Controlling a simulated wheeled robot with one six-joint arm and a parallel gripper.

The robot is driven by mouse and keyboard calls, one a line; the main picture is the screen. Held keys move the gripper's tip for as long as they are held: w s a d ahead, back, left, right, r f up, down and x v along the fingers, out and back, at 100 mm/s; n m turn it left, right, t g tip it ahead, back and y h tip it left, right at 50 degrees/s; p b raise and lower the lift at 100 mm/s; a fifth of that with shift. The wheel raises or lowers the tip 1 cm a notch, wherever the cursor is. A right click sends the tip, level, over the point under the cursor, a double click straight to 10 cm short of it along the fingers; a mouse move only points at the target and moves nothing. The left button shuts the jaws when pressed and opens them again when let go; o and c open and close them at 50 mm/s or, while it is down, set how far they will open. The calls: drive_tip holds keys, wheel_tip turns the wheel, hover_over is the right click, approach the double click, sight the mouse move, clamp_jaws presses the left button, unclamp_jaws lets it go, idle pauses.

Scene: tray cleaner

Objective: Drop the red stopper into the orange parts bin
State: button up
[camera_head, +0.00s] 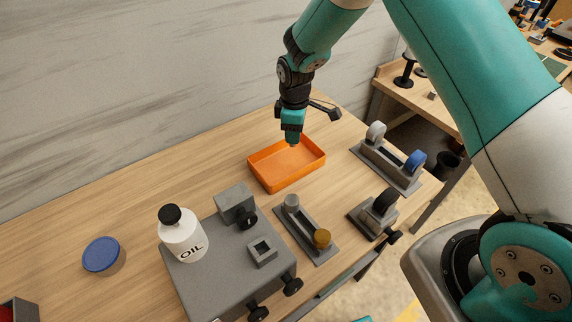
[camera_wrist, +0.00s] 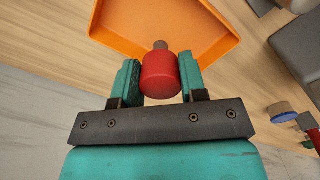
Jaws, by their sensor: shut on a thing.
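My gripper (camera_wrist: 161,82) is shut on the red stopper (camera_wrist: 160,76), which sits between the two teal fingers in the wrist view. The stopper has a red body and a small brown-grey tip. The orange parts bin (camera_wrist: 125,14) lies beyond the stopper in the wrist view. In the head view the orange parts bin (camera_head: 268,183) stands on the wooden table, and my gripper (camera_head: 292,143) points down over its far part. The stopper is barely visible there. The bin's floor looks empty where it shows.
A grey block fixture (camera_head: 219,277) with a white oil bottle (camera_head: 183,238) stands in front. A grey holder with a brown knob (camera_head: 322,238) and one with a blue wheel (camera_head: 414,161) are nearby. A blue-lidded tub (camera_head: 102,255) is at left. A wall runs behind the table.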

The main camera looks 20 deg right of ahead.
drive_tip(key=shift+w+f+b, duration=0.15)
drive_tip(key=shift+f+b, duration=0.3)
drive_tip(key=shift+f, duration=0.25)
drive_tip(key=b, duration=0.4)
hover_over(293, 163)
drive_tip(key=shift+f, duration=2.9)
drive_tip(key=shift+p, duration=0.3)
drive_tip(key=o, duration=1)
drive_tip(key=shift+r, duration=0.1)
wheel_tip(293, 163, up, 17)
drive_tip(key=b, duration=0.4)
drive_tip(key=shift+r, duration=0.2)
